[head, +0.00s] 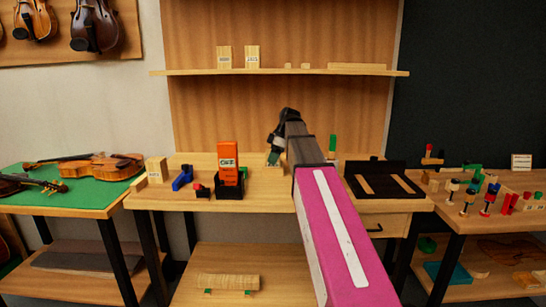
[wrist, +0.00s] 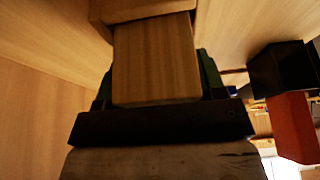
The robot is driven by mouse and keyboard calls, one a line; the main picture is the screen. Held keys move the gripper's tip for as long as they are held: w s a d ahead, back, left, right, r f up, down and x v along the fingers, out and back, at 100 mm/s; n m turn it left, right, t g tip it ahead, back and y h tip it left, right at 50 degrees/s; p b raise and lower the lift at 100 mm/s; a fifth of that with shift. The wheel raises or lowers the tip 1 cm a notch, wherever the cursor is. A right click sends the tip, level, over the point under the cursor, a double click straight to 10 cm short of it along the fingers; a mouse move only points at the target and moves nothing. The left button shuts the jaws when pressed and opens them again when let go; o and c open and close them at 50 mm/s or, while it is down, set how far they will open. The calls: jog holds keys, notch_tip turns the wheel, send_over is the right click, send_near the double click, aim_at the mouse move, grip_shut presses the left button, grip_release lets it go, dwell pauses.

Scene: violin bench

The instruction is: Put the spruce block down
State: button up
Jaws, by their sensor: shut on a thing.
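My gripper (head: 274,157) is at the back of the main bench, right of the orange box. In the wrist view its green fingers (wrist: 155,82) are shut on a plain, light wooden block (wrist: 155,55), which I take to be the spruce block. In the head view only a small pale part of the block shows at the fingers, and my arm hides much of the area to their right. I cannot tell whether the block touches the bench top. Another wooden piece (wrist: 140,9) shows just beyond the block in the wrist view.
The orange box (head: 227,161) stands in a black holder on the main bench (head: 262,198). A blue tool (head: 182,178) and a labelled wooden block (head: 157,170) stand left of it. A black tray (head: 383,182) lies right of my arm. The shelf (head: 300,73) above holds two labelled blocks (head: 252,57).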

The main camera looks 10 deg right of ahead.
jog(key=o, duration=1)
jog(key=shift+r, duration=0.1)
jog(key=v, duration=1.2)
jog(key=shift+a+r, duration=0.1)
